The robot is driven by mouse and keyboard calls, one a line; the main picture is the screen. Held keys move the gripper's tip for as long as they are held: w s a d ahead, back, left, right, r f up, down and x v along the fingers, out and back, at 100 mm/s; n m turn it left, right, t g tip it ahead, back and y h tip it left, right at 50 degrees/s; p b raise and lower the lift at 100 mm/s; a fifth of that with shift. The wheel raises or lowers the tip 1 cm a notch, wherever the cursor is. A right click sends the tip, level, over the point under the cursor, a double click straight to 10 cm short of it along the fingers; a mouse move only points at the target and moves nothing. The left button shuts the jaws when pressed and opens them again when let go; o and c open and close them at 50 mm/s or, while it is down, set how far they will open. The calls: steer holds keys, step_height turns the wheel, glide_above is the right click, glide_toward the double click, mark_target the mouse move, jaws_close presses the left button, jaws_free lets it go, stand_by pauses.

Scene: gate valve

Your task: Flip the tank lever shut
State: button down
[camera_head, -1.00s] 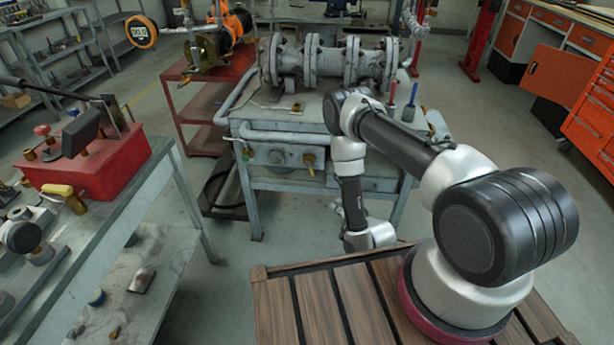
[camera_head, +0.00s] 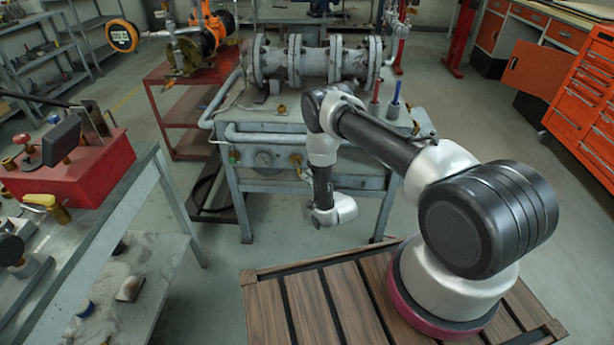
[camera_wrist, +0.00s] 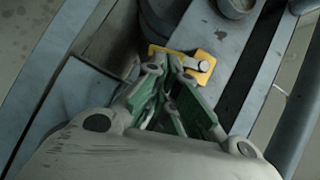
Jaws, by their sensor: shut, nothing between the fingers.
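A yellow lever (camera_wrist: 190,62) with a bolt head through it lies at the upper middle of the wrist view, against grey metal. My gripper (camera_wrist: 172,62) is shut, with green-faced fingers. Its tips are right at the lever's near edge, overlapping it in the picture; I cannot tell whether they touch. In the head view a small yellow fitting (camera_head: 297,160) sits on the front of the grey bench, left of my forearm; it may be the same lever. My gripper's fingers are hidden there behind my wrist.
The grey bench (camera_head: 262,139) carries a large flanged pipe valve (camera_head: 315,62). A red cart (camera_head: 170,100) stands behind. Open floor lies between the side table and the bench.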

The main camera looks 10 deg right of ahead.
steer(key=shift+w+a+f, duration=0.1)
steer(key=shift+w+a, duration=0.05)
steer(key=shift+w, duration=0.45)
steer(key=shift+w+a+f, duration=0.25)
steer(key=shift+a+f, duration=0.35)
steer(key=shift+a, duration=0.1)
steer(key=shift+s, duration=0.15)
